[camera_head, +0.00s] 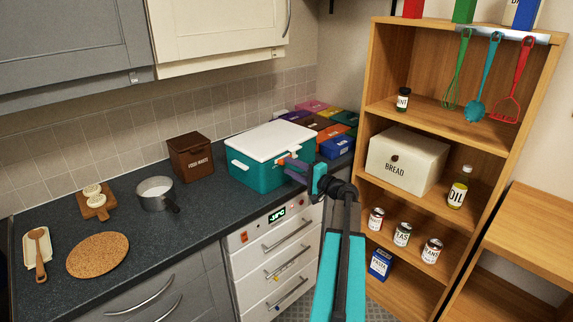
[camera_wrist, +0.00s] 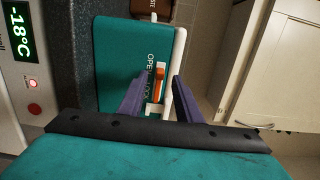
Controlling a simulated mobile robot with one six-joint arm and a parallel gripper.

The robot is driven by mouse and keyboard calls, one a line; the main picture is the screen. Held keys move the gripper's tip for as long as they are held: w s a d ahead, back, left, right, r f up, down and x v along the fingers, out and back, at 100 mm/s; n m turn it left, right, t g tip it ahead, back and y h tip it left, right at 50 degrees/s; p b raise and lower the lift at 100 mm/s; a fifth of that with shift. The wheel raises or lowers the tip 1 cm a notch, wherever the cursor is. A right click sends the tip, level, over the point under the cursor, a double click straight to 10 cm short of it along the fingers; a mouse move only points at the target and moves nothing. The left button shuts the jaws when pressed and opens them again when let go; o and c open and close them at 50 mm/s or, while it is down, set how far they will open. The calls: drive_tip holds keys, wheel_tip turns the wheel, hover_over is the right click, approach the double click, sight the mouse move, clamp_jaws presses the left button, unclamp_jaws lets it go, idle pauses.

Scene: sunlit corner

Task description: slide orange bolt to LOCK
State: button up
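A teal box with a white lid (camera_head: 245,172) stands on the dark counter. In the wrist view its teal side (camera_wrist: 118,58) carries the words OPEN and LOCK in a line. The orange bolt (camera_wrist: 159,84) lies beside these words, near the white lid edge, with a white piece at its lower end. I cannot tell surely which word the bolt stands at. My gripper (camera_wrist: 161,78) is open, with one purple finger on each side of the bolt; contact is not clear. In the head view my gripper (camera_head: 287,168) is at the box's right front, partly hiding the bolt.
A brown food waste bin (camera_head: 189,156) and a pot (camera_head: 155,193) stand left of the box. Several coloured boxes (camera_head: 338,147) are behind it on the right. A wooden shelf (camera_head: 480,140) stands to the right. Drawers with a lit display (camera_head: 276,215) are below the counter.

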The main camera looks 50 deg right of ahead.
drive_tip(key=shift+w, duration=1.1)
clamp_jaws()
